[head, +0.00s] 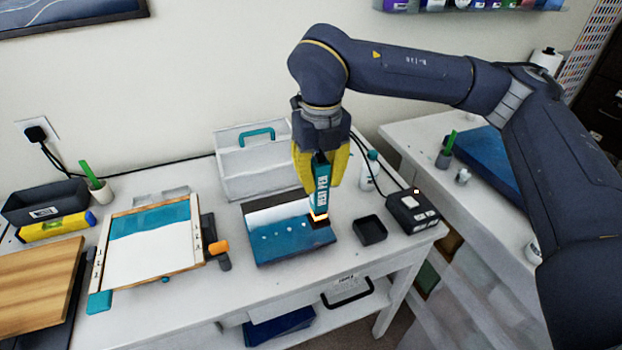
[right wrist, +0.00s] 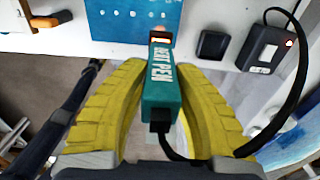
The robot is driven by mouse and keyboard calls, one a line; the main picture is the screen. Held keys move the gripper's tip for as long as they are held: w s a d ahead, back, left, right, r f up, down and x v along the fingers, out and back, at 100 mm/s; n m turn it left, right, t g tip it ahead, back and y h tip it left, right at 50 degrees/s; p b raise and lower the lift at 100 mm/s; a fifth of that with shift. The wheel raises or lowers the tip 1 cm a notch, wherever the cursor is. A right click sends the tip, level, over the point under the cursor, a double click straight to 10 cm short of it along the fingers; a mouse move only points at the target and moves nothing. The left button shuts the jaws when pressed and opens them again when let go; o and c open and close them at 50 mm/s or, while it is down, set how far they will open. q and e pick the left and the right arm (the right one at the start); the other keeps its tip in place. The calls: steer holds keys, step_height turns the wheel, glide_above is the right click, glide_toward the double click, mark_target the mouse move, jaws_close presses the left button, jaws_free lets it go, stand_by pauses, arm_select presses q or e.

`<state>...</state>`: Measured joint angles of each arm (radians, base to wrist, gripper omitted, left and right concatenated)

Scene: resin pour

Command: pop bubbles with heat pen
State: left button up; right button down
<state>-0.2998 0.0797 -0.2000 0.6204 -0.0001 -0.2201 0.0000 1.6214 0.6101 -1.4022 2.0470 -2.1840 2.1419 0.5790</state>
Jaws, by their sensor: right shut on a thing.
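The heat pen (head: 321,186) is a teal tool with white "HEAT PEN" lettering and a glowing orange tip. My right gripper (head: 320,165) with yellow fingers is shut on it and holds it tip down over the right part of the resin panel (head: 270,246). The panel is blue with a white band at its far edge, and several pale bubbles lie in a row across it. In the right wrist view the pen (right wrist: 162,85) sits between the yellow fingers, its tip by the panel (right wrist: 120,18). I cannot tell whether the tip touches the surface. My left gripper is not in view.
A small black tray (head: 370,230) and a black power box (head: 412,212) with a lit red light stand to the right. A white caddy (head: 250,165) stands behind. A framed board (head: 150,270) lies to the left. A cable runs from the pen.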

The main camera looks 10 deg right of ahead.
steer(key=shift+w+d, duration=0.9)
steer(key=shift+w, duration=1.45)
steer(key=shift+s+a, duration=1.15)
steer(key=shift+a, duration=7.2)
step_height(320, 180, up, 8)
